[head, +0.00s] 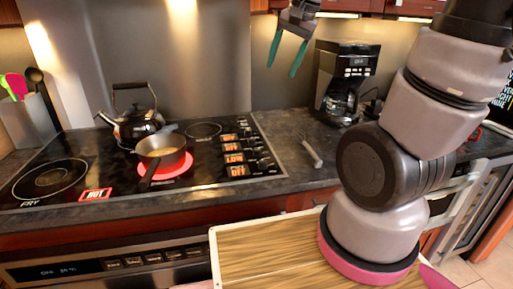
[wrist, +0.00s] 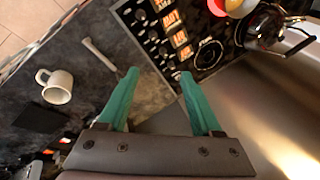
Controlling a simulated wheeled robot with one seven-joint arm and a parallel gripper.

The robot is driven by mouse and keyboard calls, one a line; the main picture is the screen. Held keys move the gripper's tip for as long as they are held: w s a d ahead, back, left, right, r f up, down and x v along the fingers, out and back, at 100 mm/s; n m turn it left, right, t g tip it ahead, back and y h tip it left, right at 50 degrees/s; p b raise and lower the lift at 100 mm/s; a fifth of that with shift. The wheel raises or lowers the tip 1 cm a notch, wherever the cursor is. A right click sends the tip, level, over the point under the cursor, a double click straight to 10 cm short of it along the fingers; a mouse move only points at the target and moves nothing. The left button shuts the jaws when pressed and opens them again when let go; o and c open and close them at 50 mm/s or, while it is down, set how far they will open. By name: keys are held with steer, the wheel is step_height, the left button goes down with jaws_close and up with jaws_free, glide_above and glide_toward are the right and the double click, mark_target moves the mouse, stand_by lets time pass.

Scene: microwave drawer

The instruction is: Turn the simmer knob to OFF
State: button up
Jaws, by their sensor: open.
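A column of small dark knobs (head: 260,153) runs along the right side of the black cooktop (head: 100,165), beside lit orange displays (head: 234,158). Two displays appear to read OFF and one LOW. The labels are too small to tell which knob is the simmer knob. The knobs also show at the top of the wrist view (wrist: 152,35). My gripper (head: 281,70) is open and empty, its two teal fingers pointing down, high above the back right of the cooktop and apart from the knobs. In the wrist view my gripper (wrist: 159,73) has nothing between its fingertips.
A dark pan (head: 163,156) sits on a glowing red burner, with a black kettle (head: 135,125) behind it. A coffee maker (head: 346,82) stands on the right counter. A white mug (wrist: 57,86) shows in the wrist view.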

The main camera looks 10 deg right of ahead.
steer(key=w+a+f+m+g, duration=0.2)
steer(key=w+f, duration=0.5)
steer(key=f, duration=0.2)
steer(key=m+g+h, duration=0.2)
glide_above(256, 149)
step_height(256, 149, down, 11)
step_height(256, 149, down, 11)
steer(key=shift+r, duration=0.15)
jaws_close()
